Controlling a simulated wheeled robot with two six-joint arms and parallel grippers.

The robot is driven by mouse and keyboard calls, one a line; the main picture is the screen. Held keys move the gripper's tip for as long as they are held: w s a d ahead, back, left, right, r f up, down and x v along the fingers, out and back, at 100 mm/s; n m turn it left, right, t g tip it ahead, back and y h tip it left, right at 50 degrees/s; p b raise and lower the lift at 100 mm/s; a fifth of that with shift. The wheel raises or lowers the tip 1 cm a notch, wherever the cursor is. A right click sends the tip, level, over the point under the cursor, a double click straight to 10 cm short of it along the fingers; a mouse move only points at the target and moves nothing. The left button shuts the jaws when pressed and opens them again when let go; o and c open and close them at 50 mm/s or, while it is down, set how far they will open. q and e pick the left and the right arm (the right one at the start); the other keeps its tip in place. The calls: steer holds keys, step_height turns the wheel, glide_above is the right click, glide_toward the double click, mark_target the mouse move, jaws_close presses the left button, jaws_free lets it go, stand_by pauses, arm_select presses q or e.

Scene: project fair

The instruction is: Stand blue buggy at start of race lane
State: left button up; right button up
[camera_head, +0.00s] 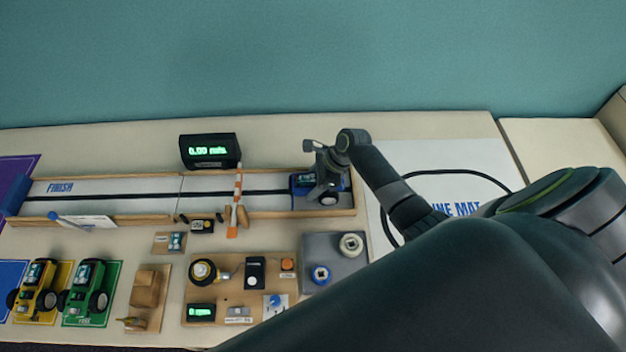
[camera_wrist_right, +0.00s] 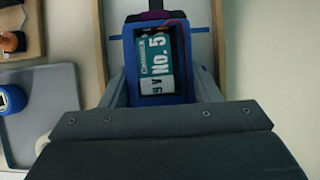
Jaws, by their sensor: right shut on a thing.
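The blue buggy (camera_head: 301,184) is at the right end of the race lane (camera_head: 110,186), between its wooden rails. My right gripper (camera_head: 325,178) is shut on it from above and hides part of it. In the right wrist view the fingers close on both sides of the buggy (camera_wrist_right: 152,58), whose battery label shows "No. 5". A blue line (camera_wrist_right: 201,30) crosses the lane floor on both sides of the buggy. I cannot tell whether its wheels touch the lane. My left gripper is not in view.
A striped orange-and-white bar (camera_head: 237,203) crosses the lane mid-way. A speed display (camera_head: 209,151) reading 0.00 stands behind it. A yellow buggy (camera_head: 38,291) and a green buggy (camera_head: 85,289) stand at front left. A parts board (camera_head: 228,268) and a grey tray (camera_head: 335,266) lie in front.

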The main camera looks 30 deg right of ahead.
steer(key=shift+p, duration=0.4)
stand_by(0.8)
steer(key=o, duration=1)
steer(key=shift+f, duration=0.1)
steer(key=shift+v, duration=8.75)
